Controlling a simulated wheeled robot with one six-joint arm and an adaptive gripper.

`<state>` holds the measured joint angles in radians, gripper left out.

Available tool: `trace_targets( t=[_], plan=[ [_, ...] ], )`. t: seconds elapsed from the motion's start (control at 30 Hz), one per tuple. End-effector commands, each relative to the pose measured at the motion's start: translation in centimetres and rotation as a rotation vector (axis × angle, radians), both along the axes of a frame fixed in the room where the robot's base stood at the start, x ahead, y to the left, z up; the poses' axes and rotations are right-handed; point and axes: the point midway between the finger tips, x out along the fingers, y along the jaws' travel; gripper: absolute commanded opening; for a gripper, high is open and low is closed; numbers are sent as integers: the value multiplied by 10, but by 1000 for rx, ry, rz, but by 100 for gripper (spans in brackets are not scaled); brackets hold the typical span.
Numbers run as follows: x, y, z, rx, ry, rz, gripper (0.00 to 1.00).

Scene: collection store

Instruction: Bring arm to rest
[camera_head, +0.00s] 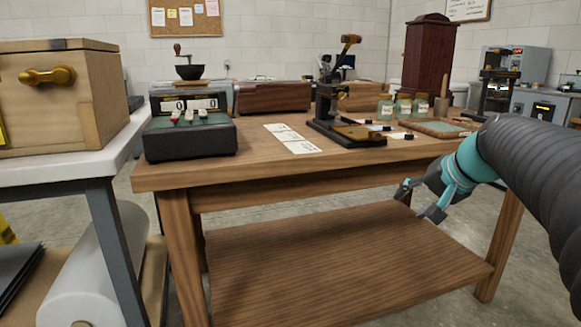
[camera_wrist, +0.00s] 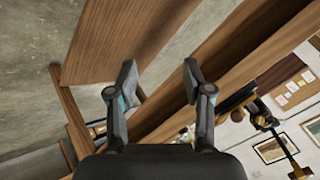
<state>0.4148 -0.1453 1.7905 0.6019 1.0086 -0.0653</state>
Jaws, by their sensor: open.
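My gripper (camera_head: 418,203) is at the right in the head view, in front of the wooden table (camera_head: 240,165) and a little below its top edge. Its two fingers are apart with nothing between them. In the wrist view my gripper (camera_wrist: 158,80) is also open and empty, with the table's edge and lower shelf (camera_wrist: 125,35) behind it, seen tilted. My arm comes in from the right edge of the head view.
On the table stand a black device with a dark green top (camera_head: 190,138), white cards (camera_head: 292,138), a black press-like stand (camera_head: 335,110) and glass jars (camera_head: 403,107). A wooden box (camera_head: 50,100) sits on a white-topped table at the left. The lower shelf is bare.

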Motion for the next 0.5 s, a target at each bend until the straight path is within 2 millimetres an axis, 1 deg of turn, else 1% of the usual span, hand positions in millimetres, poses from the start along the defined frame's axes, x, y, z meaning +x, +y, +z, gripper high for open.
trace_targets(
  t=[0.03,0.07,0.1,0.17,0.2,0.27,0.3,0.4,0.5],
  plan=[
    [-24,10,-16,-52,45,15,51],
    [-37,14,-27,-84,72,25,51],
    [-55,20,-40,-130,103,41,51],
    [-83,28,-59,-199,146,69,51],
    [-101,33,-70,-244,169,91,51],
    [-128,40,-86,-310,198,129,51],
    [-145,44,-95,-352,212,156,51],
    [-184,54,-113,-448,231,225,51],
    [-215,64,-125,-515,229,293,51]
  ],
)
